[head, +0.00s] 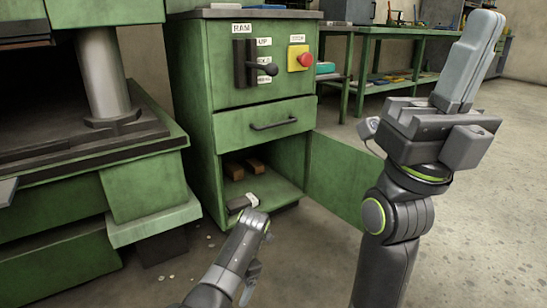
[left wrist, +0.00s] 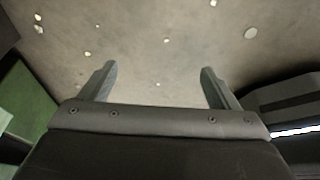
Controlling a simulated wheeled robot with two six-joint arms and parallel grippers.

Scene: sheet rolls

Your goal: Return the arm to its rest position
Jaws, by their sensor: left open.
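My right gripper (head: 482,45) is raised at the upper right of the head view, pointing up. Its two pale grey fingers lie together with no gap, and nothing shows between them. In the left wrist view my left gripper (left wrist: 158,68) has its two fingers spread wide apart, with no object between them. Floor with small pale scraps shows beyond the fingers. In the head view, one of my arms reaches up from the bottom centre, in front of the open cabinet. I cannot make out its fingertips clearly there.
A green cabinet (head: 229,117) has its lower door (head: 338,178) open, with brown blocks (head: 234,171) inside. It carries a lever (head: 262,69) and a red button (head: 306,59). A green press (head: 145,181) stands at left, a workbench (head: 366,62) behind. Floor at right is clear.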

